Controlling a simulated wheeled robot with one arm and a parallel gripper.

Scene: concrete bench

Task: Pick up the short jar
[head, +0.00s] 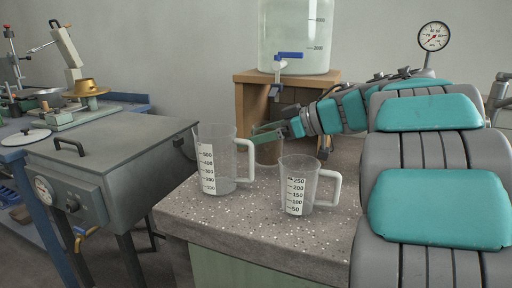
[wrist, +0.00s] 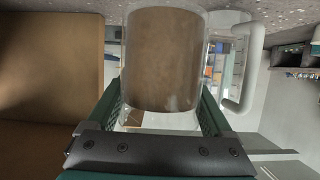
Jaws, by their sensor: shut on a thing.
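The short jar (head: 268,152) is clear-walled, with brown showing through it. In the head view it is at the back of the bench top, between and behind two measuring jugs, partly covered by my gripper. My gripper (head: 268,133) reaches in from the right and is shut on the jar near its upper part. In the wrist view the jar (wrist: 165,60) fills the space between the two green fingers, one on each side of it. I cannot tell whether its base touches the bench.
A larger clear jug (head: 216,160) stands front left of the jar, and a smaller jug (head: 297,190) front right, both with handles to the right. A wooden stand (head: 246,105) bearing a water tank (head: 296,35) with a blue tap is behind. A grey oven-like box (head: 110,165) is left.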

